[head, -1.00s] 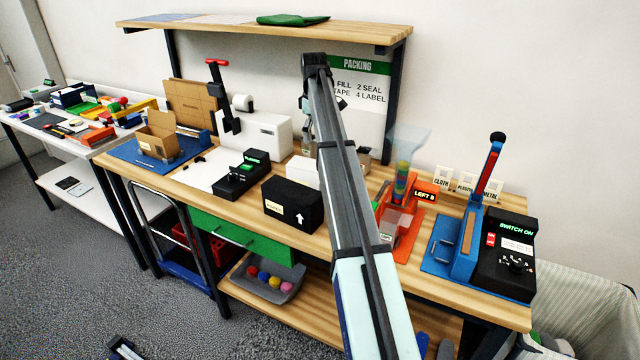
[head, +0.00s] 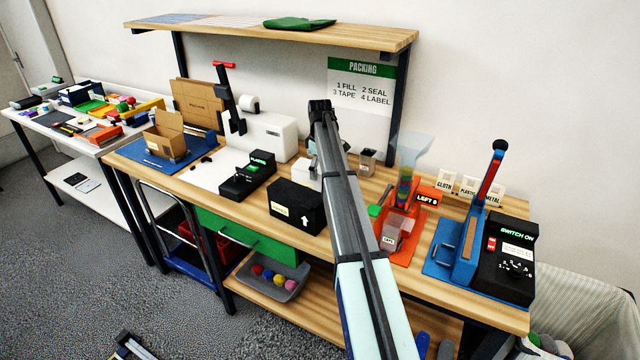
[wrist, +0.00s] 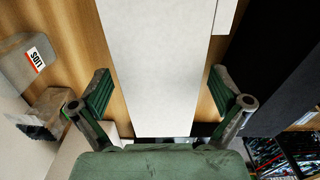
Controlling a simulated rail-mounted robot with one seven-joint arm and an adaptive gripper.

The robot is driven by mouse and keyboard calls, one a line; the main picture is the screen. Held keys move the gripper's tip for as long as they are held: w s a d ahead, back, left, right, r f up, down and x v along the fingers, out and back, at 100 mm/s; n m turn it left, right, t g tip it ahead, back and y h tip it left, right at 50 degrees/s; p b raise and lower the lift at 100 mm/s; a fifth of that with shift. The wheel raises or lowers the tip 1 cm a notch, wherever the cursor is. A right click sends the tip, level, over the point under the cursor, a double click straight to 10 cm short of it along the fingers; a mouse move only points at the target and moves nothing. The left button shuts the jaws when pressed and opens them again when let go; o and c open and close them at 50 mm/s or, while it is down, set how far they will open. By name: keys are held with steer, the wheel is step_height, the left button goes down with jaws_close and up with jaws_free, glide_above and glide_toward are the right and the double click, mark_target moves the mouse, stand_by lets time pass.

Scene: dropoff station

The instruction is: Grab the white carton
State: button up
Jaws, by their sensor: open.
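The white carton (head: 306,174) stands on the wooden packing bench, behind and beside a black box, partly hidden by my arm in the head view. In the wrist view the white carton (wrist: 162,60) fills the middle as a pale, plain top face. My gripper (wrist: 160,90) is open, with one green-padded finger on each side of the carton. Wood shows between the carton and the left finger. Whether either finger touches the carton cannot be told. In the head view my gripper is mostly hidden behind my arm.
The black box (head: 296,208) with a white arrow stands close by; its dark side also shows in the wrist view (wrist: 270,60). A grey labelled container (wrist: 28,62) is near the left finger. An orange station (head: 402,240) and a blue lever press (head: 458,245) stand to the right.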

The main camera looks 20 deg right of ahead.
steer(key=shift+f, duration=1.35)
steer(key=shift+s, duration=0.1)
steer(key=c, duration=1.2)
steer(key=shift+r, duration=0.15)
